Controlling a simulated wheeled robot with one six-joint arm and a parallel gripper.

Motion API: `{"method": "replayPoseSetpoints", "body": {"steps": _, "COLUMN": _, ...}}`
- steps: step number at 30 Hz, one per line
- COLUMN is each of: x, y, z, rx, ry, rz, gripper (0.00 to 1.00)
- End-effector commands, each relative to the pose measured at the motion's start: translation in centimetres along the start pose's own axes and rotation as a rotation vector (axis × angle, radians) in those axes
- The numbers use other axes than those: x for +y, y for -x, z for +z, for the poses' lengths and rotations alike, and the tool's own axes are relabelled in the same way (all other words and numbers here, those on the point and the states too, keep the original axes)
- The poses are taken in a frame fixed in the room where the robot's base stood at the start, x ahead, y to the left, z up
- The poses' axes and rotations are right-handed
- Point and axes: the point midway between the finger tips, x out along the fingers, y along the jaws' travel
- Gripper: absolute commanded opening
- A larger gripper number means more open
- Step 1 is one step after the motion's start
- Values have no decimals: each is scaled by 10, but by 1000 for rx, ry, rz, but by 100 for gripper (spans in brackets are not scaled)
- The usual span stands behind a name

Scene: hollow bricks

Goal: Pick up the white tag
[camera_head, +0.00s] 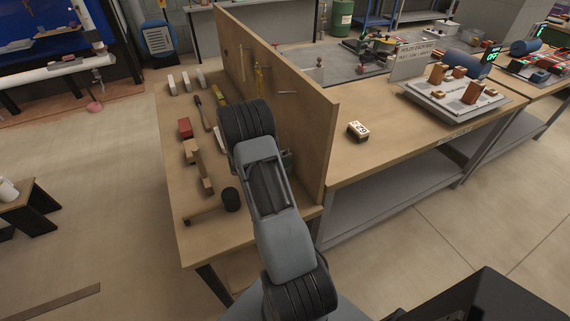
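My arm reaches up from the bottom over the left wooden bench, but my gripper is not visible. A small block with a white, dark-marked face (358,129) lies on the right bench, near its front left corner beside the upright wooden panel. I cannot tell whether it is the white tag. A small pale piece (217,138) also lies on the left bench, partly hidden by my arm. A white sign with printed text (412,61) stands further back on the right bench.
The left bench (174,150) holds several pale blocks, a red block (185,127), hand tools, wooden pieces and a dark cylinder-headed mallet (230,199). A tall wooden panel (317,140) divides it from the right bench. A grey board with wooden blocks (450,98) sits right.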

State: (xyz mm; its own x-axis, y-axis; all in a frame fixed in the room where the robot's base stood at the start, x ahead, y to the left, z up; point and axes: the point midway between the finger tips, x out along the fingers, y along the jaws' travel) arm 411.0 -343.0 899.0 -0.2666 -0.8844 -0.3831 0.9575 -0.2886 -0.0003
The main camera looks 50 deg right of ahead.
Motion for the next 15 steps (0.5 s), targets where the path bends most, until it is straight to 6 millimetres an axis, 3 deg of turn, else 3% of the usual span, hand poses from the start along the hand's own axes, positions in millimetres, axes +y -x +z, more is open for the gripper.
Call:
{"method": "replayPoseSetpoints", "body": {"steps": 11, "x": 0, "y": -10, "z": 0, "rx": 0, "ry": 0, "rz": 0, "gripper": 39}}
{"method": "replayPoseSetpoints", "body": {"steps": 15, "x": 0, "y": -10, "z": 0, "rx": 0, "ry": 0, "rz": 0, "gripper": 27}}
